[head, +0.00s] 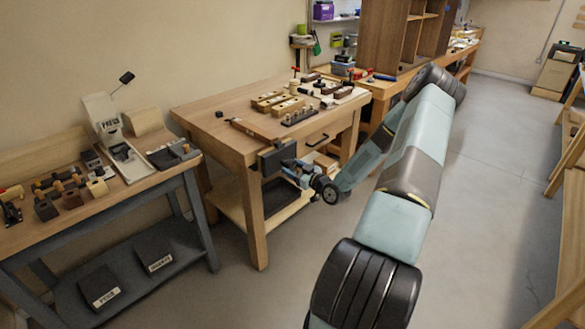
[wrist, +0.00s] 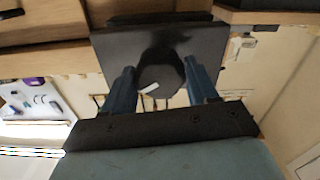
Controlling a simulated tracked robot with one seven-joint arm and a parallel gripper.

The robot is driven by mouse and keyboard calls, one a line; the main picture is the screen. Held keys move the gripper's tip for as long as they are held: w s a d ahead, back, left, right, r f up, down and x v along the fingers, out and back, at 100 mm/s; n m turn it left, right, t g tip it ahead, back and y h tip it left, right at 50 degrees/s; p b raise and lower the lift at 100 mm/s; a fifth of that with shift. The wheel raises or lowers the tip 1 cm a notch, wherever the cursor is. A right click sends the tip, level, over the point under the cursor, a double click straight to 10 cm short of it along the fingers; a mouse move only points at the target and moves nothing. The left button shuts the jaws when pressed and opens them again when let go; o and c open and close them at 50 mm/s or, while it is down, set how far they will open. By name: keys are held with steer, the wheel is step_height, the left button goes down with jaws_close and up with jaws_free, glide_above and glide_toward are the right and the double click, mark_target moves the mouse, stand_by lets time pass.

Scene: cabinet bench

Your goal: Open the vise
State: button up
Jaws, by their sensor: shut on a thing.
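The vise (head: 277,157) is a dark block with a flat face, fixed to the front of the wooden workbench. In the wrist view its dark plate (wrist: 118,48) fills the upper middle. A dark rounded part of the vise (wrist: 160,72), probably its handle or screw end, stands out from the plate and carries a small pale mark. My gripper (head: 291,170) is up against the front of the vise. Its two blue fingers sit on either side of the rounded part and are shut on it. The gap between the vise jaws is not clearly visible.
The workbench top (head: 215,97) carries wooden blocks and tools. A grey side bench (head: 190,172) with small parts and a press stands at the left. A lower shelf (head: 235,205) lies under the workbench. The floor (head: 480,220) to the right is clear.

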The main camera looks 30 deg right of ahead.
steer(key=shift+d+f, duration=0.1)
steer(key=shift+d, duration=0.15)
steer(key=shift+n, duration=1.5)
steer(key=shift+s+n, duration=0.1)
steer(key=shift+n, duration=1.4)
steer(key=o, duration=0.9)
steer(key=shift+a, duration=0.1)
